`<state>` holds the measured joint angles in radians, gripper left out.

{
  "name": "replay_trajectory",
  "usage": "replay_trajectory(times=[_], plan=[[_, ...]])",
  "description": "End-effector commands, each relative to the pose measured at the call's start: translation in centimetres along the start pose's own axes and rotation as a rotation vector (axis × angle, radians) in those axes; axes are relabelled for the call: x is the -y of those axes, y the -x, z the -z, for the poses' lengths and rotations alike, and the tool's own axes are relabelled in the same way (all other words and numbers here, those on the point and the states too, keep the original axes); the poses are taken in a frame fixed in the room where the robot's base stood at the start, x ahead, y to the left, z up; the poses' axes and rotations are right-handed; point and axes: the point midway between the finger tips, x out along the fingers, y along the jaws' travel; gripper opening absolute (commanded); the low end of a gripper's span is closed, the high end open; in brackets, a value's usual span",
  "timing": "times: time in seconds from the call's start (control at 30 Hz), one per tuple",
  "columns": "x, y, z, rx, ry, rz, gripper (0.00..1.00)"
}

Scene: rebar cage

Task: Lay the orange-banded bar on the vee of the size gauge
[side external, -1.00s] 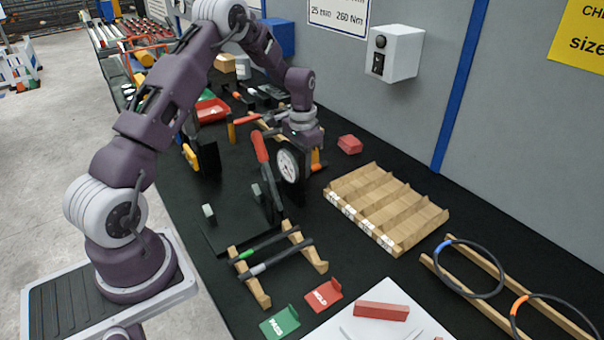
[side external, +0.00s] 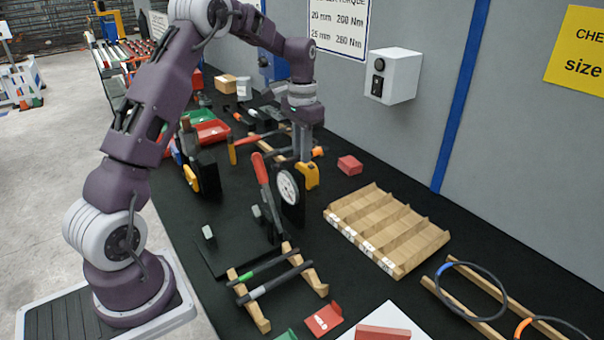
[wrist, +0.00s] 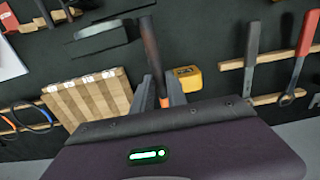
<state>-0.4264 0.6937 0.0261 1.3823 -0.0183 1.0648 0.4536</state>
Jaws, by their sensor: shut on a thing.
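My gripper (side external: 304,152) is shut on the orange-banded bar (side external: 280,151), a dark bar held above the table behind the dial gauge. In the wrist view the bar (wrist: 150,45) runs up between the two fingers (wrist: 160,90), its orange band close to them. The size gauge appears to be the black upright block with a round white dial (side external: 288,187). Its vee cannot be made out. A yellow block-like thing (side external: 308,174) sits just below my gripper, and shows beside the fingers in the wrist view (wrist: 187,77).
A compartmented wooden tray (side external: 385,230) lies right of the gauge. A red-handled tool (side external: 262,172) stands close on its left. Green- and grey-banded bars (side external: 275,280) rest on wooden rails in front. A red block (side external: 350,165) lies behind; the wall bounds the right.

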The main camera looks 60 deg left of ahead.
Motion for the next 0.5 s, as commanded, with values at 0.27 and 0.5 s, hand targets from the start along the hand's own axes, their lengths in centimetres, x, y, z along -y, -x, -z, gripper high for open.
replay_trajectory(times=[0.27,0.5], plan=[[0.0,5.2,0.1,-0.004,0.000,0.000,0.00],[-3.3,6.7,1.7,-0.001,-0.049,-0.001,0.00]])
